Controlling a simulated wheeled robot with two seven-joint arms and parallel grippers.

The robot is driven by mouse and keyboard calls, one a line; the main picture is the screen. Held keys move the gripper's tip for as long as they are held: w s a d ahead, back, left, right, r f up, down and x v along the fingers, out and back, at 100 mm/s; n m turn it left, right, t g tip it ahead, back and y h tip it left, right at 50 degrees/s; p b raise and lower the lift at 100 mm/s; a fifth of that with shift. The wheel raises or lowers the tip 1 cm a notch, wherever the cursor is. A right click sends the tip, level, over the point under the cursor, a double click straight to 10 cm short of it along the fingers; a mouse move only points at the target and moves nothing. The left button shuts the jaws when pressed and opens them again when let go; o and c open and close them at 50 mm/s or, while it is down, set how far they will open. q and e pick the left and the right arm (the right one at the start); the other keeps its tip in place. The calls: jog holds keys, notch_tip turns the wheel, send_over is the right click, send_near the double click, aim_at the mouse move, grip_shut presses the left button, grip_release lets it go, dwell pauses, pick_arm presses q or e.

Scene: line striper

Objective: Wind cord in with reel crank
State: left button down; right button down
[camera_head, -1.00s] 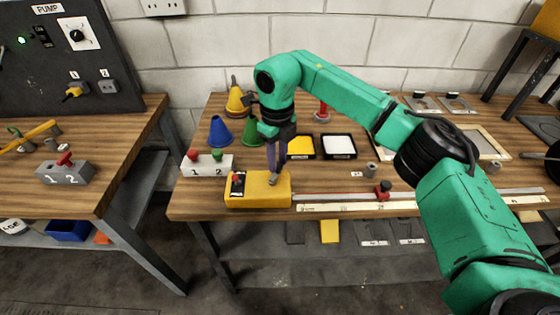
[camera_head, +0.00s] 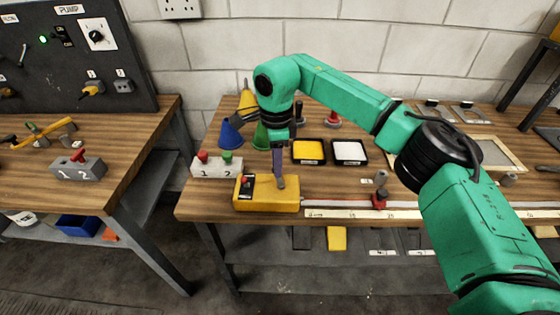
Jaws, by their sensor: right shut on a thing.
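The reel is a yellow box (camera_head: 250,199) at the table's front edge, with a dark panel and red knob on its left. My right gripper (camera_head: 280,181) reaches down onto its top right and is shut on the reel crank, which is mostly hidden by the fingers. A pale cord or strip (camera_head: 345,204) runs right from the box along a ruler (camera_head: 335,214). A red block (camera_head: 379,201) sits on this line, just in front of a grey post (camera_head: 381,179). My left gripper is not in view.
A white block (camera_head: 215,168) with red and green knobs, numbered 1 and 2, stands left of the reel. Behind are blue (camera_head: 230,135) and green cones, a yellow tray (camera_head: 308,151) and a white tray (camera_head: 349,152). A gap separates the left bench (camera_head: 110,185).

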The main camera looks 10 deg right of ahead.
aim_at(273, 169)
jog(key=shift+s+a+r+n, duration=0.1)
jog(key=shift+a+n, duration=0.2)
jog(key=shift+n, duration=0.85)
jog(key=shift+a+r+n, duration=0.1)
jog(key=shift+a+n, duration=0.15)
jog(key=shift+n, duration=0.9)
jog(key=c, duration=0.6)
grip_release()
jog(key=shift+f, duration=0.1)
notch_tip(273, 169, up, 15)
jog(key=b, duration=0.1)
jog(key=shift+f, duration=0.2)
jog(key=shift+s, duration=0.1)
